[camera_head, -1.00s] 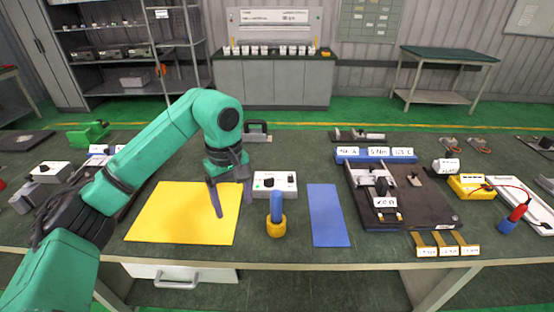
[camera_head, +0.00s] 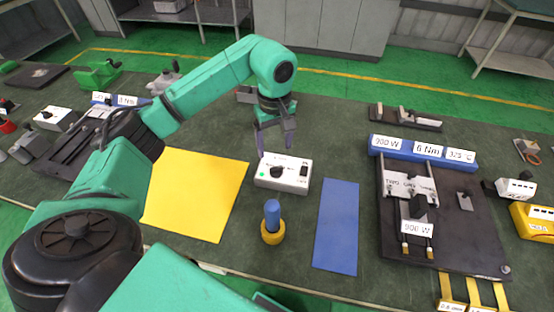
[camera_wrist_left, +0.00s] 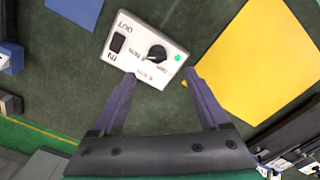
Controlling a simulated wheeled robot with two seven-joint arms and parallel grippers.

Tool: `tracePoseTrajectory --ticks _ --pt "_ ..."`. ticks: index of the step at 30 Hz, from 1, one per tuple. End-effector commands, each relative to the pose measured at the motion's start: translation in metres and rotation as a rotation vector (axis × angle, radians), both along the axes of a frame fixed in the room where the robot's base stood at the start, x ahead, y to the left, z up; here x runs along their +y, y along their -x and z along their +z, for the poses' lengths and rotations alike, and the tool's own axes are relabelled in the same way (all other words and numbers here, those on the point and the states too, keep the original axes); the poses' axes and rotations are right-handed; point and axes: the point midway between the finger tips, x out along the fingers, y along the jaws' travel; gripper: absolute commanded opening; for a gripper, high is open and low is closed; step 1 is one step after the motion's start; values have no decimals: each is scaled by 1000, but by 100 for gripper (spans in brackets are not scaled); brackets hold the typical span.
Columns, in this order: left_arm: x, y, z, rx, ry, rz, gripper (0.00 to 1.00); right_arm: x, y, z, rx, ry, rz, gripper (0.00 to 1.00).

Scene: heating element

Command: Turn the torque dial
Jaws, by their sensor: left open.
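A small white control box (camera_head: 268,183) stands on the dark bench, with a black round dial (camera_head: 277,172), a black rocker switch and a green light on it. In the left wrist view the dial (camera_wrist_left: 157,53) lies ahead of the fingertips, near the green light. My left gripper (camera_head: 275,146) is open and empty, just behind the box in the head view, fingers pointing down. In the left wrist view its two fingers (camera_wrist_left: 160,76) sit apart near the box's edge; contact cannot be told. My right gripper is not in view.
A blue screwdriver in a yellow round holder (camera_head: 272,237) stands in front of the box. A yellow mat (camera_head: 200,190) lies left, a blue mat (camera_head: 337,225) right. A black fixture board (camera_head: 455,240) with a blue labelled block is further right.

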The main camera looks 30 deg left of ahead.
Motion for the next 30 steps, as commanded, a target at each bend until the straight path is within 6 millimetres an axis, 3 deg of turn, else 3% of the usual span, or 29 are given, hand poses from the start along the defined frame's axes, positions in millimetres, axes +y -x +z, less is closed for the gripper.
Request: tracePoseTrajectory --ticks 4,9,13,20,26,27,30 --pt "0 1 -38 6 0 1 78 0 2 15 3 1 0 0" --pt "-1 0 -74 3 1 1 78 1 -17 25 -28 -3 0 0" --pt "0 0 -87 1 1 -1 78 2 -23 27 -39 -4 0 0" --pt "0 -1 -89 -1 1 0 78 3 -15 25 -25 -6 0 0" --pt "0 -1 -89 -1 1 0 5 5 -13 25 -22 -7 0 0" --pt "0 -1 -89 -1 1 0 0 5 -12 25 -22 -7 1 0" --pt "0 -1 -89 -1 1 2 0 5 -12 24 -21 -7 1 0"
